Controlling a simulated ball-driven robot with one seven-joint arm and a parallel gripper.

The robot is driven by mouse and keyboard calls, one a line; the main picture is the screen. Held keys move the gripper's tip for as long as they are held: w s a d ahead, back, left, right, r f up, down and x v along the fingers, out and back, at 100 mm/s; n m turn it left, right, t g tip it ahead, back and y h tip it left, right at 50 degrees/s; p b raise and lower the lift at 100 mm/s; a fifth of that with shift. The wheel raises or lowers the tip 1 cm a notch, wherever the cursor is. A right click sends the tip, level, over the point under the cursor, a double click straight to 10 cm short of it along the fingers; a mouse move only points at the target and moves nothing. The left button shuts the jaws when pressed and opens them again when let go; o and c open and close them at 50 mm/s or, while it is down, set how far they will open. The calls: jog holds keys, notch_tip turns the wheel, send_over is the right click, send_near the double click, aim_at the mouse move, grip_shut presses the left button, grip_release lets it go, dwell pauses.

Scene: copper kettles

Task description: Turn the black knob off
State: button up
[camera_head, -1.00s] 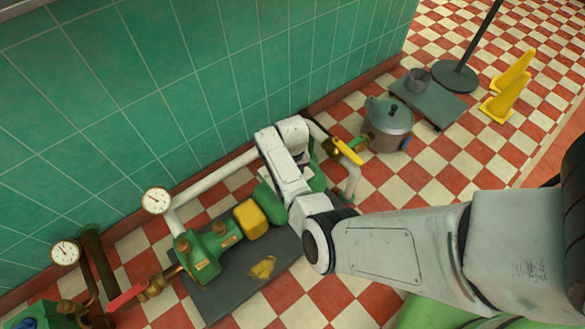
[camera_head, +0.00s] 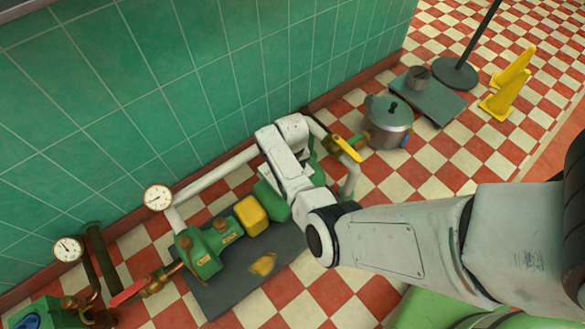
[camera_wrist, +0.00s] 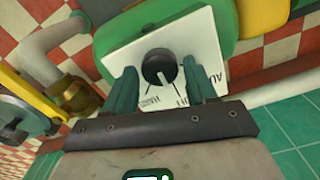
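In the wrist view, the black knob (camera_wrist: 160,67) sits on a white label plate (camera_wrist: 205,50) fixed to a green housing. The plate carries printed words that look like HAND, OFF and AUTO. A pale mark shows on the knob, but I cannot tell clearly which word it points to. My gripper (camera_wrist: 160,79) is open, with one green finger on each side of the knob. I cannot tell whether the fingers touch it. In the head view, my arm hides the knob and gripper.
A yellow-handled valve (camera_head: 347,148) and white pipe stand beside my arm. The green pump (camera_head: 205,248) sits on a dark base (camera_head: 230,283) with a yellow block. A metal pot (camera_head: 389,122) stands to the right. The tiled wall (camera_head: 150,90) is close behind.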

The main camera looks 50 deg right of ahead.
jog(key=shift+o, duration=1)
notch_tip(320, 180, up, 11)
jog(key=p, duration=0.5)
jog(key=shift+f, duration=0.1)
